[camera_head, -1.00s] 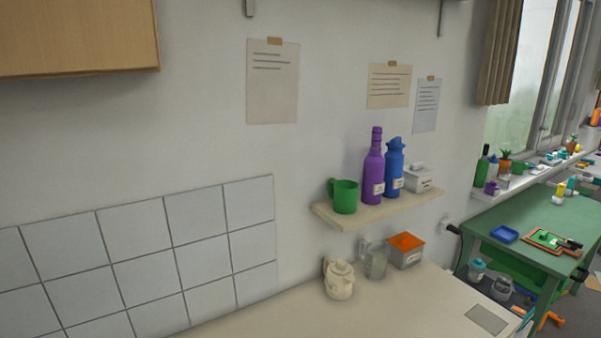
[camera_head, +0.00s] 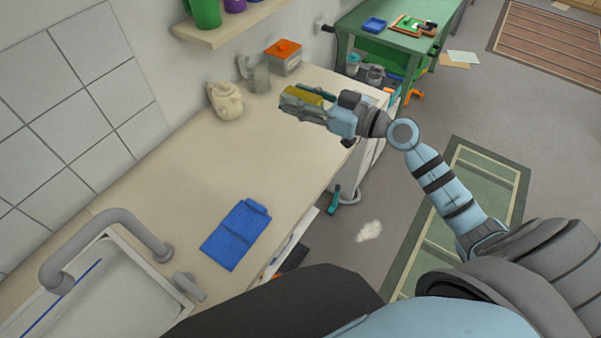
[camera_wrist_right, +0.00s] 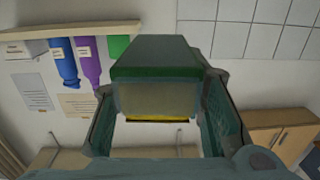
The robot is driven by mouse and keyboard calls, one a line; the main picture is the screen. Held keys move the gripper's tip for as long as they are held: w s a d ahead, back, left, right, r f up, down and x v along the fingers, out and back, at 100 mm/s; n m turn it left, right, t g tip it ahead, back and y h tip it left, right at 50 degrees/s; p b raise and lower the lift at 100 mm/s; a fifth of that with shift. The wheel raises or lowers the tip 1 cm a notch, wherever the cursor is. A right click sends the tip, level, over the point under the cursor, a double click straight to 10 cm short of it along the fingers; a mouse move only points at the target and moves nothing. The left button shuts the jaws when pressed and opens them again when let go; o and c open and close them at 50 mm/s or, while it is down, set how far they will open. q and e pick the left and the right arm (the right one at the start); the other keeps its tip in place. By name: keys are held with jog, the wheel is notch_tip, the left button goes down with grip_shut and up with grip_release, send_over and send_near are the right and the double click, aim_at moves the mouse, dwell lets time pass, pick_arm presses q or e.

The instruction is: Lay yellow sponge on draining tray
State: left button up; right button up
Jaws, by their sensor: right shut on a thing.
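My right gripper (camera_head: 306,104) is shut on the yellow sponge (camera_head: 301,96) and holds it above the counter, at its right part. The sponge has a dark green side. In the right wrist view a green-topped block with a yellow strip (camera_wrist_right: 157,118), which looks like the sponge, sits between the fingers (camera_wrist_right: 160,110). I cannot make out a draining tray in these views. A pale sink basin (camera_head: 105,285) is cut off at the lower left. My left gripper is not in view.
A folded blue cloth (camera_head: 237,234) lies on the counter (camera_head: 190,195) near its front edge. A cream teapot (camera_head: 226,101), a grey jug (camera_head: 256,74) and an orange-lidded box (camera_head: 284,58) stand by the wall. A grey tap (camera_head: 115,218) arches over the sink. The counter's middle is clear.

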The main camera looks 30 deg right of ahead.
jog(key=h, duration=0.1)
send_over(301, 175)
notch_tip(301, 175, down, 7)
jog(key=shift+d+f+t, duration=0.1)
jog(key=shift+f+t, duration=0.15)
jog(key=shift+t, duration=0.05)
notch_tip(301, 175, down, 20)
jog(key=b, duration=1.1)
jog(key=shift+r+b, duration=0.15)
jog(key=shift+b, duration=0.25)
jog(key=shift+m, duration=0.3)
jog(key=o, duration=1.2)
jog(key=shift+f, duration=0.2)
